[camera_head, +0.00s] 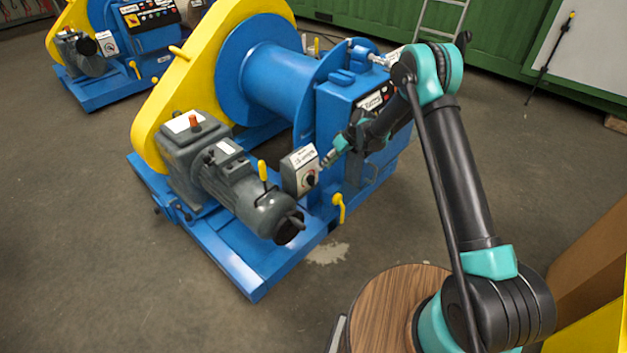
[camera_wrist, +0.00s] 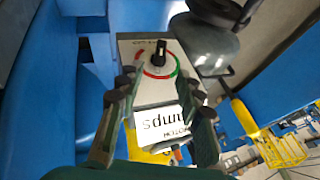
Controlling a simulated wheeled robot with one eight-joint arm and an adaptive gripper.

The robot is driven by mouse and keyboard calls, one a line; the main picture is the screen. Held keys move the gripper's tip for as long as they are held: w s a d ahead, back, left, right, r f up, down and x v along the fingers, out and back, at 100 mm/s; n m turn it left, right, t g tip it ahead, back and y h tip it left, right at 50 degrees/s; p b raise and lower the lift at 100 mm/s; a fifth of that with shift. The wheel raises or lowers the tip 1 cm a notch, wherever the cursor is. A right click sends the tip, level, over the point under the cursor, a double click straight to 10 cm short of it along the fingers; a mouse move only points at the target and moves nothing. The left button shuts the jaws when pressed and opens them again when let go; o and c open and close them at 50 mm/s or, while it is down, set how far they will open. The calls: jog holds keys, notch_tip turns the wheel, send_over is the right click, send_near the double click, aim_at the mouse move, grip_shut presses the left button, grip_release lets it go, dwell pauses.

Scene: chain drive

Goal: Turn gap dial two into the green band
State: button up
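A pale grey box with a round dial and black knob (camera_wrist: 160,54) is in the wrist view. A red arc runs around the dial's left and lower side and a green arc (camera_wrist: 174,70) around its lower right. The knob's white mark seems to point to the top of the picture, away from the green. In the head view the box (camera_head: 300,168) stands beside the motor, its black knob (camera_head: 310,180) facing my arm. No number is legible on it. My gripper (camera_wrist: 160,90) is open, its fingers apart on either side below the knob, not closed on it. It also shows in the head view (camera_head: 328,160).
A white label (camera_wrist: 165,120) with upside-down lettering sits on the box below the dial. The grey motor (camera_head: 245,190) is close beside the box. A yellow lever (camera_head: 339,205) is below it. The blue winch drum and frame (camera_head: 275,85) stand behind.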

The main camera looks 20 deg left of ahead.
aim_at(315, 177)
jog(key=x, duration=1)
jog(key=shift+a+f, duration=0.2)
jog(key=shift+c, duration=0.3)
grip_shut()
